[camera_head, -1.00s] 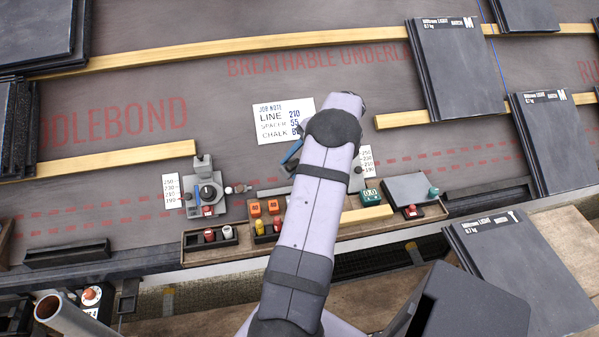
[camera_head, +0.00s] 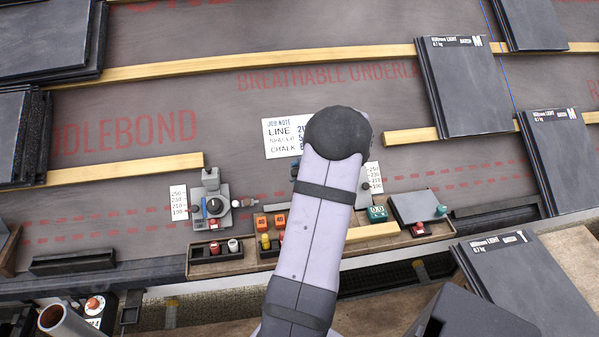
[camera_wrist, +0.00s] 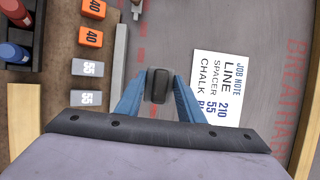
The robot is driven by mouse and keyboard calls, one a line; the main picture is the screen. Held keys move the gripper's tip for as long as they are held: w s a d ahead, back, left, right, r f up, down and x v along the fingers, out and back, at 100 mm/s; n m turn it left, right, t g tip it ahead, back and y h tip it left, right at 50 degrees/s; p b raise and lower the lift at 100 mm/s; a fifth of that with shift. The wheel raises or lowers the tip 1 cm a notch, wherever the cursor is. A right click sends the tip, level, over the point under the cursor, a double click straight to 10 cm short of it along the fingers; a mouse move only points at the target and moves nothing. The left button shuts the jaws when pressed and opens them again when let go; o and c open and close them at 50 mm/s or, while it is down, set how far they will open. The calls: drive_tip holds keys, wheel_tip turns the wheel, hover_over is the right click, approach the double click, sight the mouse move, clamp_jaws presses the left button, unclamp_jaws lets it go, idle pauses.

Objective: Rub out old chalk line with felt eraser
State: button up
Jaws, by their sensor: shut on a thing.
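My gripper (camera_wrist: 158,88) shows in the wrist view with two blue fingers shut on a small dark grey block (camera_wrist: 158,84), which looks like the felt eraser. It is over the grey underlay, beside the white job note (camera_wrist: 216,88). In the head view my arm hides the gripper and the block, apart from a bit of blue. A thin blue line (camera_head: 506,80), likely chalk, runs down between the slate stacks at the upper right. I cannot tell whether the block touches the underlay.
A wooden tray (camera_head: 214,268) holds coloured bottles, orange and grey spacer blocks (camera_wrist: 90,37) and a slate piece. A grey device with a dial (camera_head: 212,205) stands at its left. Slate stacks (camera_head: 465,90) and wooden battens (camera_head: 250,63) surround clear underlay (camera_head: 300,90).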

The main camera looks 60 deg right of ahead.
drive_tip(key=shift+w+d+f+b, duration=0.35)
drive_tip(key=shift+w+d+f, duration=0.05)
drive_tip(key=shift+f, duration=0.4)
drive_tip(key=shift+w+d+f+b, duration=0.3)
drive_tip(key=shift+w+d+f, duration=0.15)
drive_tip(key=shift+f, duration=0.4)
drive_tip(key=shift+w+d+f+b, duration=0.35)
drive_tip(key=shift+w+f, duration=0.05)
drive_tip(key=shift+f, duration=0.4)
drive_tip(key=shift+w+d+f+b, duration=0.2)
drive_tip(key=shift+f+b, duration=0.25)
idle(0.6)
drive_tip(key=shift+s+d+r, duration=0.1)
drive_tip(key=shift+s+d, duration=0.5)
drive_tip(key=shift+s, duration=0.05)
drive_tip(key=shift+s+d, duration=0.15)
drive_tip(key=shift+s+d, duration=0.1)
drive_tip(key=shift+s+d+p, duration=0.3)
drive_tip(key=shift+s+d, duration=0.3)
drive_tip(key=shift+d, duration=0.05)
drive_tip(key=shift+s, duration=0.1)
drive_tip(key=shift+s+d, duration=0.7)
drive_tip(key=shift+d, duration=0.1)
